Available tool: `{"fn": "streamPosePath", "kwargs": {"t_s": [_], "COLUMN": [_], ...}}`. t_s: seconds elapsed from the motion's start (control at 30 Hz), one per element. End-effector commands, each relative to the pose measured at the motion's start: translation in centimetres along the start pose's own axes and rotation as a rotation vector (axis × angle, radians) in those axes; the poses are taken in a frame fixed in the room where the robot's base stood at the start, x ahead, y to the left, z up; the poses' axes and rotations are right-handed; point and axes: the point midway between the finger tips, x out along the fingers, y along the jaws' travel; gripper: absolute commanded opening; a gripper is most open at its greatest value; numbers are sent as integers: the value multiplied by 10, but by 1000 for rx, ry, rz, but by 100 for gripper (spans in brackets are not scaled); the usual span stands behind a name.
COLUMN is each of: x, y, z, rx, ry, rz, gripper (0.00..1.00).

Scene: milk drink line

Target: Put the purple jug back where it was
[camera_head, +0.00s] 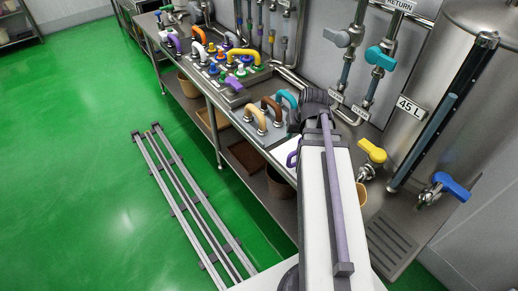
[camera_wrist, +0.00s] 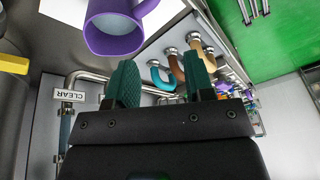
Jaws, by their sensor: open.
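The purple jug (camera_wrist: 116,42) shows at the top of the wrist view, cut off by the frame edge, with its pale inside visible and its handle to the right. In the head view only a bit of purple, seemingly its handle (camera_head: 292,158), shows beside my white arm link; the rest is hidden. My gripper (camera_wrist: 160,80) has two green-padded fingers spread apart with nothing between them. The jug is beyond the fingers and apart from them in the wrist view. In the head view my arm hides the gripper's fingers.
Teal, brown and tan hose bends (camera_head: 268,108) stand on the bench close to my wrist. A steel tank (camera_head: 440,70) with yellow (camera_head: 371,151) and blue (camera_head: 452,186) valve handles is at right. More coloured fittings (camera_head: 225,62) crowd the far bench.

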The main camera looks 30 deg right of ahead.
Motion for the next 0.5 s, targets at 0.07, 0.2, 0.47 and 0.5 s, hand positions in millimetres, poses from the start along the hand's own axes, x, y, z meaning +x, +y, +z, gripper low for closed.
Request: {"fn": "streamPosePath", "kwargs": {"t_s": [0.07, 0.2, 0.47, 0.5], "x": [2, -2, -10, -10], "y": [-57, -151, -200, -200], "z": [21, 77, 121, 121], "rx": [-101, -295, -420, -419], "ry": [-74, -224, -319, -319], "rz": [-16, -5, 30, 30], "gripper": [48, 48, 48, 48]}}
